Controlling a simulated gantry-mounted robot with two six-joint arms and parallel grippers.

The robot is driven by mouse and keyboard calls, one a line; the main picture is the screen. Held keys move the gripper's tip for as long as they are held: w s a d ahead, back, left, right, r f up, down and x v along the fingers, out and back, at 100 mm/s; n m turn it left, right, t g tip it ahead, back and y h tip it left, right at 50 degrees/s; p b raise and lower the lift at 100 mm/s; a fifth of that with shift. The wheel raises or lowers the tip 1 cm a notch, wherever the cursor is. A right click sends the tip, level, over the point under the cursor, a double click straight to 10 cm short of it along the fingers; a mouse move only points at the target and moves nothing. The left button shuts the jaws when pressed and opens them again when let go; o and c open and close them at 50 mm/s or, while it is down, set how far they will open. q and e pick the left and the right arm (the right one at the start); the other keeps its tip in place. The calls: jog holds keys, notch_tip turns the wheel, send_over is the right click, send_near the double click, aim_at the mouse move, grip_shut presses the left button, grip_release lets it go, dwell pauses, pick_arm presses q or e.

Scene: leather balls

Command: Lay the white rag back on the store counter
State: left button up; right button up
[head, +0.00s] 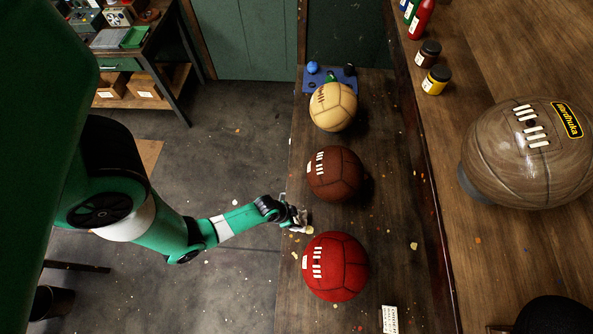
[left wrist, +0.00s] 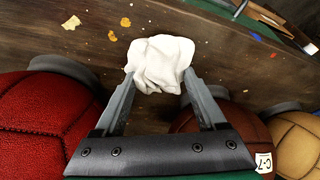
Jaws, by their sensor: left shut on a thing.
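The white rag (left wrist: 160,62) is a crumpled bundle between the fingertips of my left gripper (left wrist: 157,85) in the left wrist view. The gripper is shut on it. In the head view my left gripper (head: 300,222) is over the near edge of the dark wooden counter (head: 400,240), between the red ball and the brown ball. The rag is very small and mostly hidden there. Whether the rag touches the counter I cannot tell. My right gripper does not show.
A red ball (head: 336,267), a brown ball (head: 335,173) and a cream ball (head: 333,107) stand in a row on the counter. A white card (head: 390,319) lies at the front. Small scraps dot the wood. A large grey-brown ball (head: 530,150) and bottles stand on the right-hand surface.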

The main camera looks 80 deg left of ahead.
aim_at(296, 219)
pick_arm(q)
jog(key=shift+w+a+f+b, duration=0.15)
jog(key=shift+f+b, duration=0.25)
jog(key=shift+f, duration=0.5)
jog(key=shift+w+f+b, duration=0.1)
jog(key=shift+f+b, duration=0.25)
jog(key=shift+f, duration=0.55)
jog(key=shift+f, duration=0.15)
jog(key=o, duration=1.3)
jog(key=shift+c, duration=0.2)
jog(key=shift+r, duration=0.3)
jog(key=p+v, duration=0.4)
jog(key=v, duration=0.7)
jog(key=shift+s+r, duration=0.15)
jog(key=shift+r, duration=0.2)
